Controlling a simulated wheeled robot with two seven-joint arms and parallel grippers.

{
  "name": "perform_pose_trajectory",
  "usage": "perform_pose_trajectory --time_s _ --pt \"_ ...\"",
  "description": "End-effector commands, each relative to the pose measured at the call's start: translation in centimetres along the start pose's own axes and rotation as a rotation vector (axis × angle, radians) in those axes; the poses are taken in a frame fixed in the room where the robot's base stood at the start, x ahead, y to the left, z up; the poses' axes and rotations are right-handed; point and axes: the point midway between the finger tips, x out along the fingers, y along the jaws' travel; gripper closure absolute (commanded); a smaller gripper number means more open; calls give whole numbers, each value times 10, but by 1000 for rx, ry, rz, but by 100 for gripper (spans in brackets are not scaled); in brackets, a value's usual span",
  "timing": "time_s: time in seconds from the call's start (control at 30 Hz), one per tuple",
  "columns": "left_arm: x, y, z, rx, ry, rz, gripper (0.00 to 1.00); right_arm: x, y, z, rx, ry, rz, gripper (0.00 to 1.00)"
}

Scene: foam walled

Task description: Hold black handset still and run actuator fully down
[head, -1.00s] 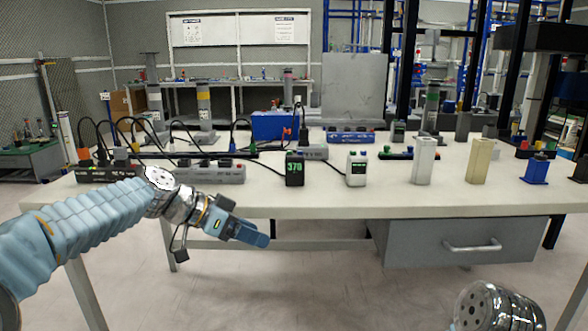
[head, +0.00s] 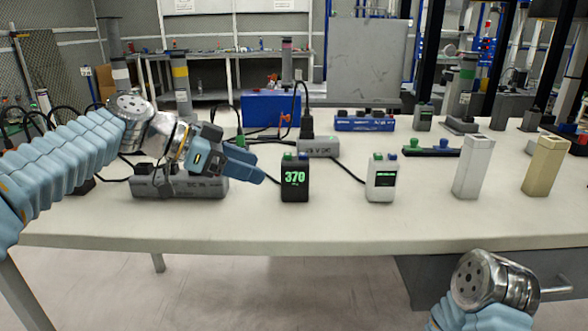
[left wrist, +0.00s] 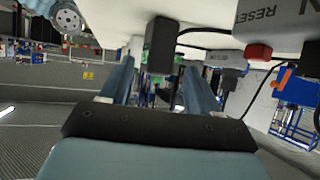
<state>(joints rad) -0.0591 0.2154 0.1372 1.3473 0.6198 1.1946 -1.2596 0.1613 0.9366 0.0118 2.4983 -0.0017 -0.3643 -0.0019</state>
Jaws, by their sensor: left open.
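The black handset (head: 295,183) stands upright near the front of the table, with a green "370" on its screen and a green and a blue button on top. My left gripper (head: 256,172) is open and just left of it, its fingers pointing toward it. In the left wrist view the handset (left wrist: 160,45) appears ahead, between the lines of the two open fingers (left wrist: 155,85); I see no contact. Upright columns with yellow (head: 181,75), red (head: 287,65) and green (head: 467,75) bands stand behind; I cannot tell which is the actuator. My right gripper is out of view.
A white handset (head: 382,182) stands to the right, then a white block (head: 473,168) and a beige block (head: 545,166). Cables and a grey box (head: 318,146) are behind the handset. The table's front strip is clear.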

Motion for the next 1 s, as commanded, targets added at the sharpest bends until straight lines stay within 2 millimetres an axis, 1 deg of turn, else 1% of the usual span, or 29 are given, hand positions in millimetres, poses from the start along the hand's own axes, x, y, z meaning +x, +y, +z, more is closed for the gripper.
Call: perform_pose_trajectory --time_s 0.17,0.37,0.4,0.6,0.8,1.0 --pt "23 1 1 0 -1 4 38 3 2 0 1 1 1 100" --pt "57 1 1 0 -2 5 38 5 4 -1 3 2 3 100" --pt "64 1 3 0 -2 3 38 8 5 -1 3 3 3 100" --pt "87 0 2 -1 -1 2 38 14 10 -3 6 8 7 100" --pt "95 0 1 0 -1 0 38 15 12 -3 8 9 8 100" --pt "96 0 0 0 -1 0 38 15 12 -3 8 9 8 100"
